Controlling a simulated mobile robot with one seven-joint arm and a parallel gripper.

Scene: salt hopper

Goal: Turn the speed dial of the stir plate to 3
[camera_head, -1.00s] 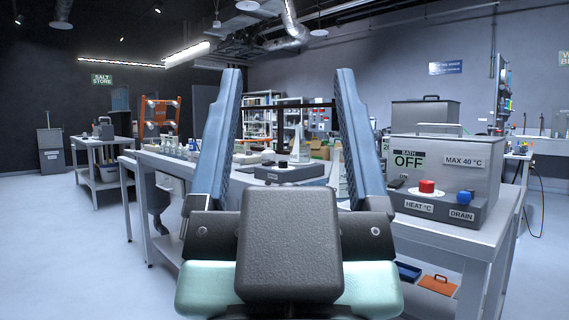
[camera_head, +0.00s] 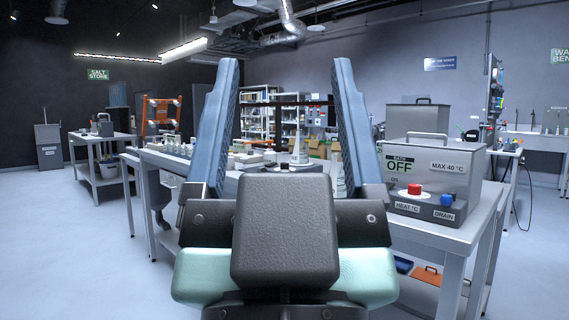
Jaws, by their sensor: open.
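My gripper (camera_head: 284,85) fills the middle of the view, with its two blue fingers wide apart and nothing between them. Beyond it on the bench, a dark flat device (camera_head: 290,166) that looks like the stir plate shows between the fingers. A clear conical flask (camera_head: 300,152) stands on it. The device's front is largely hidden behind my gripper body, so I cannot see the speed dial or its setting. The fingers are apart from the device.
A grey bath (camera_head: 432,178) marked OFF, with red and blue knobs, stands on the right of the bench (camera_head: 465,232). Small bottles (camera_head: 172,146) stand at the bench's left. A side table (camera_head: 108,180) is at far left. The floor (camera_head: 75,255) at left is clear.

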